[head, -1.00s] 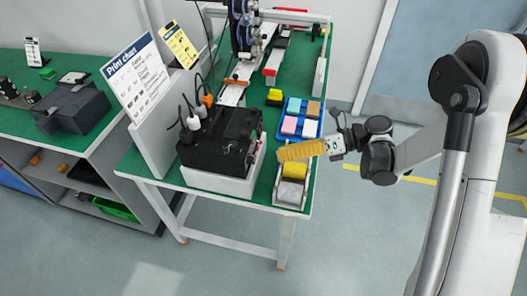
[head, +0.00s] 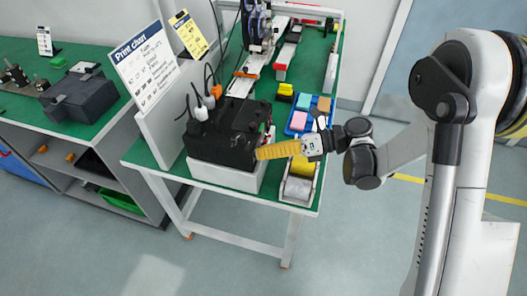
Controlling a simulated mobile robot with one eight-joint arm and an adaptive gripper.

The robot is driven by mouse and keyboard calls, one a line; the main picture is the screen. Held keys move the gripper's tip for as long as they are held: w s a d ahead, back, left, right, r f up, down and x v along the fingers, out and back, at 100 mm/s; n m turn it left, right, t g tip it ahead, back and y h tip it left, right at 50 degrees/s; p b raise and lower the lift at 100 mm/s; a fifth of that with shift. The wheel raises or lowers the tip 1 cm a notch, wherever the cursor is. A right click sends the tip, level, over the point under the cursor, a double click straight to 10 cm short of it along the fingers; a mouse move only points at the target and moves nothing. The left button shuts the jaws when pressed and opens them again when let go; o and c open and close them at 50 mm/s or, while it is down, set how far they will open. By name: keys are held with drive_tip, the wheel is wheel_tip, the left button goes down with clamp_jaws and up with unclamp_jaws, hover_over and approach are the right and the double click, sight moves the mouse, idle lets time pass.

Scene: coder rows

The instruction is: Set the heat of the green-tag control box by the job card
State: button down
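The black control box (head: 222,148) sits on a white base (head: 226,175) at the near end of the green table. Cables run up from its top. Its right side, with small red and white details, is partly hidden by my gripper (head: 262,153). My gripper has yellow fingers, seen from the side, and points left with the tips at or very near the box's right side. I cannot tell whether they touch it. The finger gap is not visible. No green tag is readable.
A blue tray (head: 298,122) with colored blocks lies right of the box. A pale tray (head: 297,191) with a yellow item and a roll is below my gripper. A printer-like machine (head: 257,30) stands at the back. A second green bench (head: 100,62) is at left.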

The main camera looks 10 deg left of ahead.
drive_tip(key=shift+m+g+b, duration=0.4)
drive_tip(key=shift+m+b, duration=0.3)
drive_tip(key=shift+b, duration=0.15)
drive_tip(key=c, duration=1.4)
unclamp_jaws()
drive_tip(key=shift+c, duration=0.2)
drive_tip(key=v, duration=1.2)
drive_tip(key=shift+f, duration=0.2)
